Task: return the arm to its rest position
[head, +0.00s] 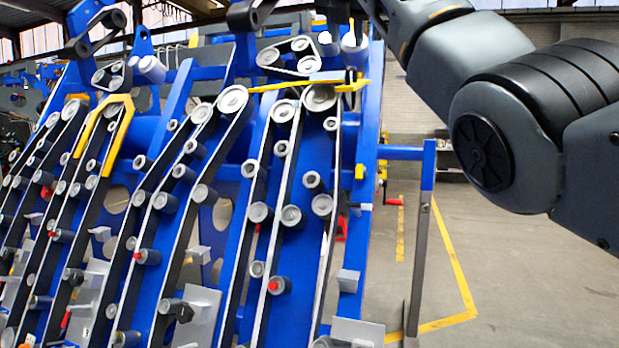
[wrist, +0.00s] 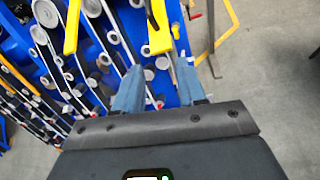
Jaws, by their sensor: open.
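My arm (head: 520,110) reaches in from the right edge of the head view, bent, with its dark rounded links raised in front of the hall floor. My gripper (wrist: 160,90) shows in the wrist view, its two blue-grey fingers spread apart with nothing held between them. Beyond the fingertips is the blue harvester chassis (head: 175,85) with its belts and grey rollers. The wrist view shows the chassis (wrist: 110,50) at the left and top. I cannot make out the gripper in the head view.
A yellow bar (head: 310,85) lies across the top of the belts, and a yellow bracket (head: 105,130) sits to its left. A blue side arm with a grey post (head: 418,260) stands at the chassis's right. Open concrete floor (head: 535,280) with yellow lines lies to the right.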

